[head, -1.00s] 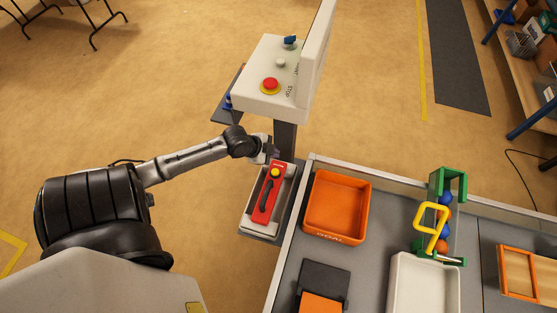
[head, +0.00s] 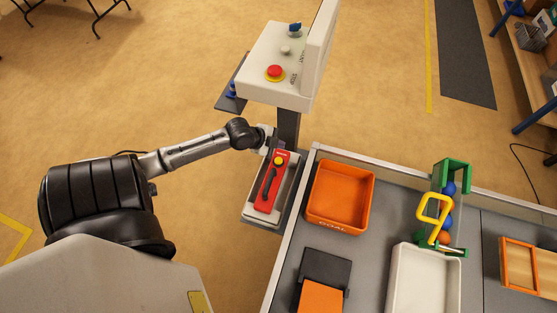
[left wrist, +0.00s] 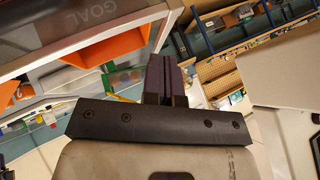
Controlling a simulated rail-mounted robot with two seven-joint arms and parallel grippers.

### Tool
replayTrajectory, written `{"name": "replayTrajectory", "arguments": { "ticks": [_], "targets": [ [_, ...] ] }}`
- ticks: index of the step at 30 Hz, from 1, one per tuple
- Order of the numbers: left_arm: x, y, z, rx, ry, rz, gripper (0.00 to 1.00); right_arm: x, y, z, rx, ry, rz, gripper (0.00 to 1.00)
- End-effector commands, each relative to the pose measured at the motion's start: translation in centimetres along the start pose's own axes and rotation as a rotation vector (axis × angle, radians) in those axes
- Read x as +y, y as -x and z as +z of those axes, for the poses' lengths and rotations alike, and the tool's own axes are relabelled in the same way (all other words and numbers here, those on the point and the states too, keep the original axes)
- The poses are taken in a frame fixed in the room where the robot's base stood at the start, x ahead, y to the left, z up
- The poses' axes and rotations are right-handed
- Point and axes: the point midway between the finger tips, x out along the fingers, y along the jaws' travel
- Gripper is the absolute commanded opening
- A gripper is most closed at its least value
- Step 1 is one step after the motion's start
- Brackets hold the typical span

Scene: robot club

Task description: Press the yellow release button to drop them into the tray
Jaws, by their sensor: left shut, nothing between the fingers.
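A round yellow button (head: 279,161) sits at the far end of a red device with a black handle (head: 269,186). The device lies in a grey holder (head: 250,212) beside the table. My left gripper (head: 270,138) is just beyond the button end, partly hidden by its own wrist; I cannot tell whether it touches anything. In the left wrist view its dark fingers (left wrist: 165,80) are together and empty. Blue and orange balls (head: 449,188) sit in a green rack (head: 453,163) with a yellow loop. A white tray (head: 397,270) stands in front. My right gripper is out of view.
An orange tray marked GOAL (head: 340,197) stands on the grey table near the holder. A console (head: 275,55) with a red button rises behind the holder. A black and orange piece (head: 325,268) and a wooden box with an orange frame (head: 519,268) are also on the table.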

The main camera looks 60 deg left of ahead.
Motion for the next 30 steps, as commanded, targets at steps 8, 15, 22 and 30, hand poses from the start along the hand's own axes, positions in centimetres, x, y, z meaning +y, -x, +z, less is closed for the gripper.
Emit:
{"name": "replayTrajectory", "arguments": {
  "ticks": [8, 15, 22, 30],
  "targets": [
    [1.4, -1.9, 1.4, 0.001, 0.001, -0.001, 0.00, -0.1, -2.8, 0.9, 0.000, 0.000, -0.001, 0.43],
    [2.9, -4.0, 2.9, 0.001, 0.001, -0.001, 0.00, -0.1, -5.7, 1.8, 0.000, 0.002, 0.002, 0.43],
    [3.9, -5.4, 3.9, 0.000, 0.000, 0.000, 0.00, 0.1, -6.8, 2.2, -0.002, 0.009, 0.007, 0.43],
    [4.2, -5.8, 4.2, 0.000, 0.000, -0.001, 0.00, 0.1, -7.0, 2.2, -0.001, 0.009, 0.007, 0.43]
  ]
}}
